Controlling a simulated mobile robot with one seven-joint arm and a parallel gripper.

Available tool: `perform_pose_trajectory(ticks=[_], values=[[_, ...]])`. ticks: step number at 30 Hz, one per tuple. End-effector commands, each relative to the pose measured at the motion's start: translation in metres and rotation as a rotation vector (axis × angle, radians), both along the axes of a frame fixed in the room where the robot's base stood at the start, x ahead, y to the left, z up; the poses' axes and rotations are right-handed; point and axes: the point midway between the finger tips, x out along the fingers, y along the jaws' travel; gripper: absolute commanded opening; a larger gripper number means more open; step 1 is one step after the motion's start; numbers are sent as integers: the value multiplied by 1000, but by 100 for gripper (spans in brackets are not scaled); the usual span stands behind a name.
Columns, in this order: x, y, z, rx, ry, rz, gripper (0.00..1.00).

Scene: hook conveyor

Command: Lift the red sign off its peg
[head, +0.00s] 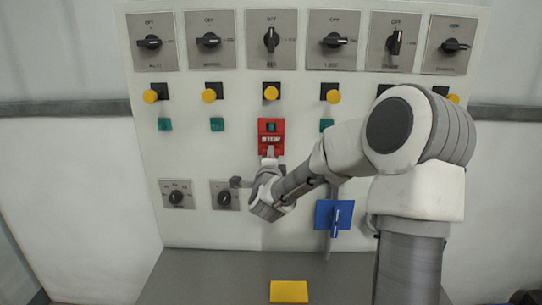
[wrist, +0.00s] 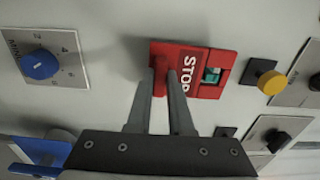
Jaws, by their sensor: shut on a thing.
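The red sign (head: 271,140), marked STOP, hangs on the pale control panel below the middle yellow button. It also shows in the wrist view (wrist: 195,62), where it appears turned on its side. A square opening at one end of the sign shows a teal piece (wrist: 212,76). My gripper (head: 270,153) is at the sign's lower end, shut on it. In the wrist view, my gripper's two fingers (wrist: 161,76) lie either side of a part at that end. I cannot make out a peg separately.
The panel (head: 235,165) carries rows of black rotary switches (head: 272,40), yellow buttons (head: 270,91) and teal buttons (head: 217,124). A blue plate (head: 321,215) with a handle sits lower right of the sign. A yellow block (head: 289,291) lies on the grey surface (head: 220,275) in front.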

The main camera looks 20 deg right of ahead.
Motion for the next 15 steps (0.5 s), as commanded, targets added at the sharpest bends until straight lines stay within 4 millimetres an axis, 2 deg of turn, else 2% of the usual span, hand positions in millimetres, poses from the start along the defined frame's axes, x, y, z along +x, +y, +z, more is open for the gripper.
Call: perform_pose_trajectory(ticks=[15], values=[[-19, 8, 0, 0, -1, 0, 0]])
